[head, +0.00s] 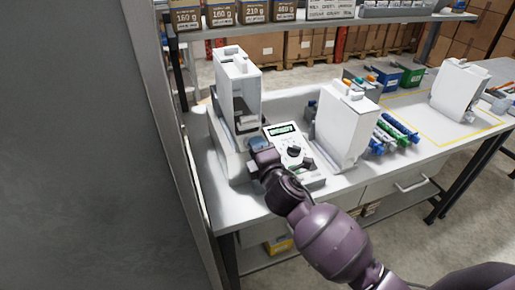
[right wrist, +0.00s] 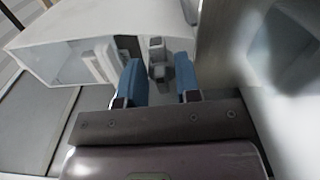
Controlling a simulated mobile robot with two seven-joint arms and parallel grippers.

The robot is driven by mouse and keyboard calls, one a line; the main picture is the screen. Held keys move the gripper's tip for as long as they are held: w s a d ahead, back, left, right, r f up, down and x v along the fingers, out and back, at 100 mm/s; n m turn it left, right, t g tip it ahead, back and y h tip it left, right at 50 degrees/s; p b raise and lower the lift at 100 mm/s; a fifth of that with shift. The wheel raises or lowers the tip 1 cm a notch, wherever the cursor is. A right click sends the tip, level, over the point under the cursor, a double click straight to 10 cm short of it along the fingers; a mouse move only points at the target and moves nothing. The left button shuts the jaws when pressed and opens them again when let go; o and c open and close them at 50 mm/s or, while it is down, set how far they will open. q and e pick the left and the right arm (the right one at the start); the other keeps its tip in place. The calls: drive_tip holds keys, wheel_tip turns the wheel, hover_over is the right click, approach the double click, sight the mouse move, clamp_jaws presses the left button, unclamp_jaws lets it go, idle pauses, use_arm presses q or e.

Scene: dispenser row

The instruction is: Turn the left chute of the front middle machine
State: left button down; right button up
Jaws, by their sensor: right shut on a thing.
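The tall white dispenser machine (head: 237,82) at the left of the bench has an open-topped hopper and a dark opening low on its front. My right gripper (head: 258,147) is at its lower front, beside the control panel (head: 288,142) with a dark knob. In the right wrist view, the blue fingertips (right wrist: 159,82) are on either side of a small grey part (right wrist: 157,58) of the machine. The gripper is shut on that part, though the contact is partly hidden. I cannot tell whether this part is the left chute. My left gripper is not in view.
A second white machine (head: 345,122) stands right of the panel, and a third (head: 460,88) farther right. Blue and green tubes (head: 395,132) lie between them. A grey wall (head: 80,150) closes off the left. A shelf with boxes (head: 222,14) runs above the back.

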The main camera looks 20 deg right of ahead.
drive_tip(key=m, duration=0.6)
drive_tip(key=shift+a+f+m, duration=0.1)
drive_tip(key=shift+f+m, duration=0.25)
drive_tip(key=shift+m, duration=0.05)
idle(0.4)
drive_tip(key=o, duration=0.6)
drive_tip(key=s, duration=1)
drive_tip(key=shift+s, duration=0.4)
